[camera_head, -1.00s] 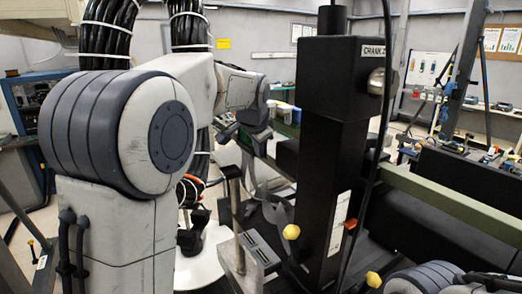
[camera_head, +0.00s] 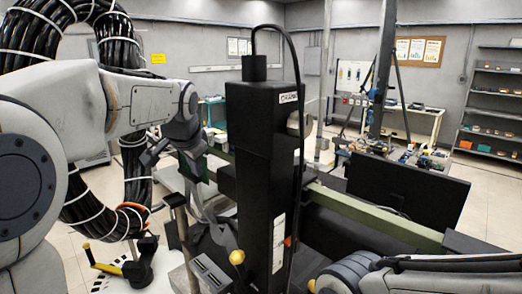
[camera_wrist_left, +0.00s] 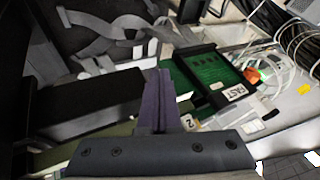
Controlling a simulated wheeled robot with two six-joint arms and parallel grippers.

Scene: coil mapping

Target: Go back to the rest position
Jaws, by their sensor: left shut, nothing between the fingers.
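My left arm enters the head view from the left and reaches toward the black machine column. My left gripper (camera_head: 178,150) is beside the column's left side in that view, with small dark fingers. In the left wrist view my left gripper (camera_wrist_left: 157,78) has its fingers together with nothing between them.
The black column (camera_head: 262,150) with a hanging cable stands in the centre. A green-grey beam (camera_head: 375,215) and a dark panel (camera_head: 408,188) are to its right. White cables (camera_wrist_left: 292,45) lie near the board. Floor shows at the far right.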

